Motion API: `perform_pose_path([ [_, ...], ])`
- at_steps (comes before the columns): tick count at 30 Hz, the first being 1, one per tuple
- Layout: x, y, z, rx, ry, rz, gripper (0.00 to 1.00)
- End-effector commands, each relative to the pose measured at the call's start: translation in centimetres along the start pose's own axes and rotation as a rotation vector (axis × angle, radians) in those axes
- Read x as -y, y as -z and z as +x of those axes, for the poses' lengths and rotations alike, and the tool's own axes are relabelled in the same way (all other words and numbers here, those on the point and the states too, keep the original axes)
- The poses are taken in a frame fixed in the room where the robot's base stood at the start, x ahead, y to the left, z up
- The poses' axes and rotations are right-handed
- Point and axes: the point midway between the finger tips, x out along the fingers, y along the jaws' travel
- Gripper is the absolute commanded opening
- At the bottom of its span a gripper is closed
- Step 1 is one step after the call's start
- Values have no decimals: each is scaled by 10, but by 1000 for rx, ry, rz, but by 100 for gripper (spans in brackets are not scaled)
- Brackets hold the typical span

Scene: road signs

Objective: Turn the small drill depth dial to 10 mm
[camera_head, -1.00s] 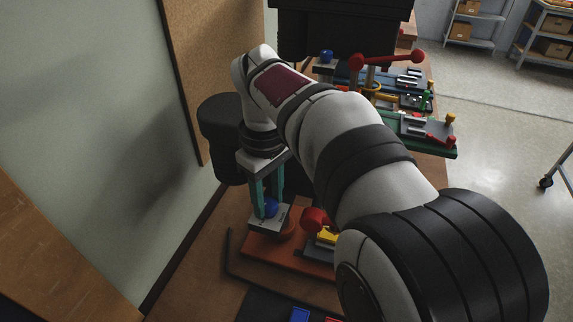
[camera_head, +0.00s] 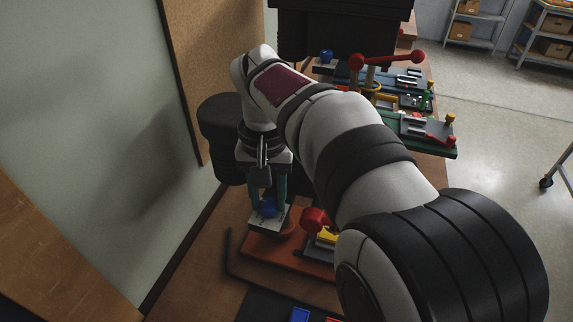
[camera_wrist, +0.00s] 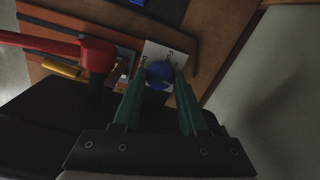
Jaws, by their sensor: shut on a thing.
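The depth dial is a blue knob (camera_head: 269,209) on a white marked plate (camera_head: 258,224) at the wall end of the orange base. In the wrist view the blue knob (camera_wrist: 158,75) sits between the fingertips, and the white plate (camera_wrist: 150,47) shows behind it with dark markings too small to read. My gripper (camera_head: 267,206) points down with its teal fingers on either side of the knob, shut on it. My gripper (camera_wrist: 160,76) also shows in the wrist view. The fingers hide the knob's sides, and I cannot read the dial's setting.
A red knob (camera_head: 314,220) on a lever stands right beside the plate on the orange base (camera_head: 290,257). A yellow part (camera_head: 326,237) is next to it. Other fixtures, one with a red-ended handle (camera_head: 388,60), stand further back. The wall (camera_head: 100,130) is close on the left.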

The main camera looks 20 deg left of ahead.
Motion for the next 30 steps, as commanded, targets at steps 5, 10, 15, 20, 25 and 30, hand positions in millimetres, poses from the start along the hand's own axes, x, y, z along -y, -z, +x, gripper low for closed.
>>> perform_pose_path([
  [5,0,0,-1,-1,1,110,0],
  [10,0,0,-1,-1,1,184,0],
  [15,0,0,-1,-1,1,228,0],
  [20,0,0,-1,-1,1,244,0],
  [25,0,0,-1,-1,1,247,0],
  [30,0,0,-1,-1,1,247,0],
])
